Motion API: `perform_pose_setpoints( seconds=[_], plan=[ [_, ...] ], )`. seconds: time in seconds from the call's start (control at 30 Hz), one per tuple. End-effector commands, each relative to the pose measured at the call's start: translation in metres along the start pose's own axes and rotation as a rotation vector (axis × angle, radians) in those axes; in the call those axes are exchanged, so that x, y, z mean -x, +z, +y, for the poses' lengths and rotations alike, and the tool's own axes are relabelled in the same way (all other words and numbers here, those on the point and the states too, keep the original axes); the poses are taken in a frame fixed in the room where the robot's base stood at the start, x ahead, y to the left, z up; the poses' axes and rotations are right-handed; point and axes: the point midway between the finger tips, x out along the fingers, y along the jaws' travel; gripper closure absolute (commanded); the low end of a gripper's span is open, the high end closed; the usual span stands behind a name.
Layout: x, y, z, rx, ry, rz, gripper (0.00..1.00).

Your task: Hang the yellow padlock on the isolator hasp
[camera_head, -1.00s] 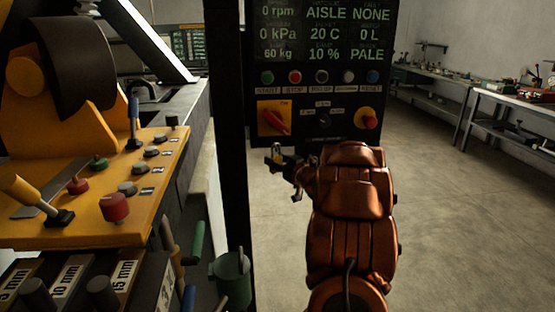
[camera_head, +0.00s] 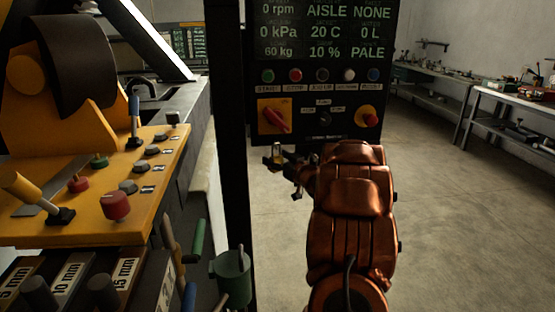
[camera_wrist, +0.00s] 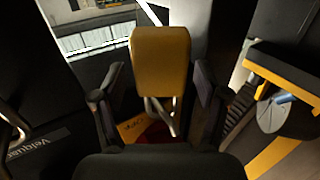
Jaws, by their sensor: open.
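The yellow padlock (camera_wrist: 160,62) is between the fingers of my gripper (camera_wrist: 158,92) in the wrist view, with its metal shackle (camera_wrist: 170,118) towards the isolator. Dark gaps show between the padlock body and both fingers, so my gripper is open around it. The isolator has a yellow plate and a red handle (camera_head: 273,116) on the black panel; part of the plate (camera_wrist: 133,129) shows behind the shackle. In the head view the padlock (camera_head: 277,152) and my gripper (camera_head: 285,163) are small, just below the plate. I cannot tell whether the shackle passes through the hasp.
A red emergency knob (camera_head: 367,116) and a row of buttons are on the same panel. A dark post (camera_head: 233,150) stands left of my gripper. A yellow control console (camera_head: 110,200) is at the left. The floor to the right is clear up to the benches (camera_head: 510,105).

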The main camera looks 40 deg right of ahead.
Motion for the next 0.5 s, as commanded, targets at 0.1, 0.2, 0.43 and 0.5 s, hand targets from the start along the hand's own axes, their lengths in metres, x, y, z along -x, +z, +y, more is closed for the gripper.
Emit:
perform_pose_setpoints(
  seconds=[0.1,0.2,0.43,0.5],
  plan=[
    [0.000,0.000,0.000,0.000,0.000,0.000,0.26],
    [0.000,0.000,0.000,0.000,0.000,0.000,0.26],
    [0.019,-0.001,0.002,-0.001,0.003,0.001,0.26],
    [0.031,0.000,0.001,-0.002,0.002,0.001,0.26]
  ],
)
